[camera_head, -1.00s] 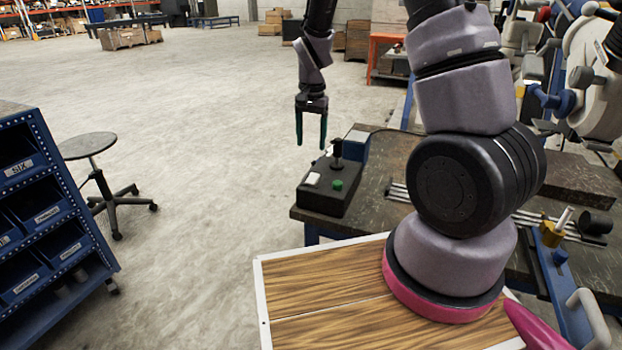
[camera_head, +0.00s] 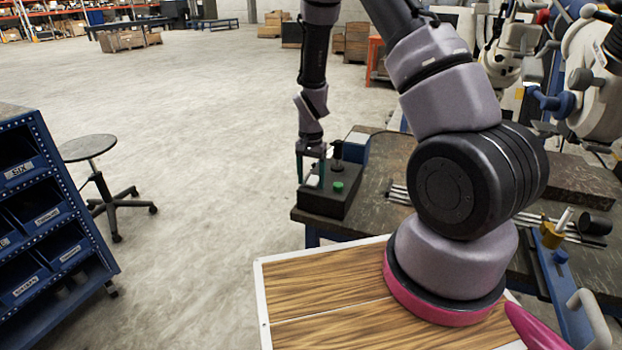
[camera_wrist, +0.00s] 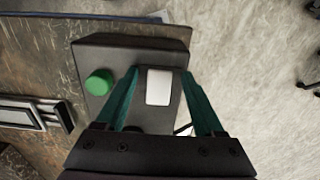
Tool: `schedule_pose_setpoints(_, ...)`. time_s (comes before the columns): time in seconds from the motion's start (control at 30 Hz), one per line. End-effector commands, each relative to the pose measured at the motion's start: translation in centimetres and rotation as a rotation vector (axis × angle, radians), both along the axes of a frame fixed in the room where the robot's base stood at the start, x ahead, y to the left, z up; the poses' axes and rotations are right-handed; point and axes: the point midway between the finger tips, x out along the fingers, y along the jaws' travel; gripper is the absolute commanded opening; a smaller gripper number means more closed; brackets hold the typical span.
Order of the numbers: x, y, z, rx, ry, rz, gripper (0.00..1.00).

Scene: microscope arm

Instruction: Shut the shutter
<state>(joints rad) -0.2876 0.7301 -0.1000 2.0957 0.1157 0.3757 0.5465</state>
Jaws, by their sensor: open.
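A black control box (camera_head: 326,204) sits on the near left corner of the worn workbench. A green button (camera_head: 338,187), a black lever (camera_head: 337,153) and a white rectangular plate (camera_wrist: 159,88) are on its top. I cannot tell from the pictures which of these works the shutter. My gripper (camera_head: 311,179) points down at the box's left part. In the wrist view its two green fingers (camera_wrist: 160,73) are apart, one on each side of the white plate, with nothing held. Whether the fingertips touch the box is unclear. The green button is outside the left finger there.
The workbench (camera_head: 385,170) carries metal rods and heavy machine parts to the right. A wood-topped surface (camera_head: 330,285) is in the foreground.

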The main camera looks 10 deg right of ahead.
Motion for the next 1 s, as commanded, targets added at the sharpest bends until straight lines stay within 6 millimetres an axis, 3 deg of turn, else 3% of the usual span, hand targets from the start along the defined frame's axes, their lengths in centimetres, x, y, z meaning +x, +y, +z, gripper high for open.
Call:
schedule_pose_setpoints(0.2, 0.01, 0.0, -0.01, 0.0, 0.0, 0.0, 0.7)
schedule_pose_setpoints(0.3, 0.01, 0.0, 0.0, 0.0, 0.0, 0.0, 0.32)
schedule_pose_setpoints(0.4, 0.01, 0.0, 0.01, 0.0, 0.0, 0.0, 0.0)
schedule_pose_setpoints(0.67, 0.26, -0.27, 0.03, 0.03, 0.043, -0.007, 0.0)
schedule_pose_setpoints(1.0, 0.89, -0.73, 0.33, 0.194, 0.268, -0.005, 0.0)
